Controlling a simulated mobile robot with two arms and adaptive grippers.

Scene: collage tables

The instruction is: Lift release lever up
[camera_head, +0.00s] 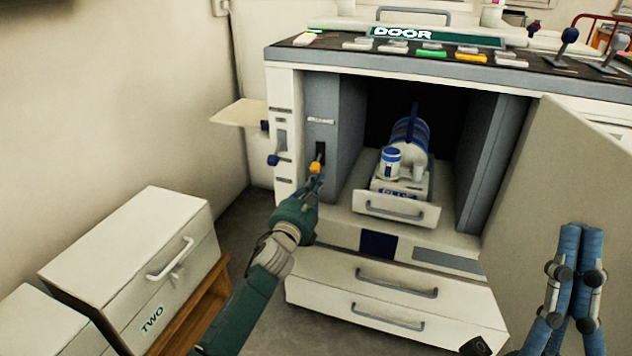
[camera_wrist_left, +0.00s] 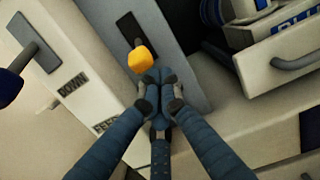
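A lever with an orange knob (camera_head: 316,167) sits in a dark slot on the grey inner panel at the left of the machine's open bay; a label above it is too small to read. The orange knob (camera_wrist_left: 142,60) also shows in the left wrist view, just beyond my fingertips. My left gripper (camera_head: 316,183) is just below the knob. In the left wrist view its fingers (camera_wrist_left: 158,78) are together with nothing between them; I cannot tell whether they touch the knob. My right gripper (camera_head: 581,232) is at the lower right, fingers together and empty.
A blue-knobbed lever (camera_head: 273,160) is on the white front panel to the left. The bay holds a drawer (camera_head: 395,208) with a blue-and-white container (camera_head: 390,163). An open door (camera_head: 560,180) stands at right. A white box marked TWO (camera_head: 120,260) is at lower left.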

